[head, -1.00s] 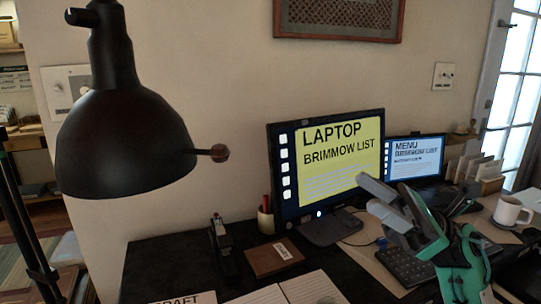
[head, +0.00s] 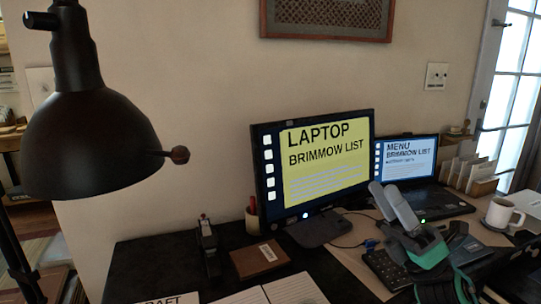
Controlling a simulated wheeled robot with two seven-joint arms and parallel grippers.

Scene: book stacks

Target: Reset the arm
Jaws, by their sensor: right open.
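My right gripper (head: 395,205) is at the lower right in the head view. Its two pale fingers point up and to the left, with a gap between them. It is open and holds nothing. It hangs over the desk in front of the laptop (head: 407,160) and hides part of the dark keyboard (head: 383,270). My left gripper is not in view.
A large black lamp (head: 90,140) fills the left side. A monitor (head: 325,160) stands mid-desk with a brown box (head: 260,258) and a stapler-like black object (head: 208,247) in front. A white mug (head: 503,213) stands at the right. Open pages lie at the front.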

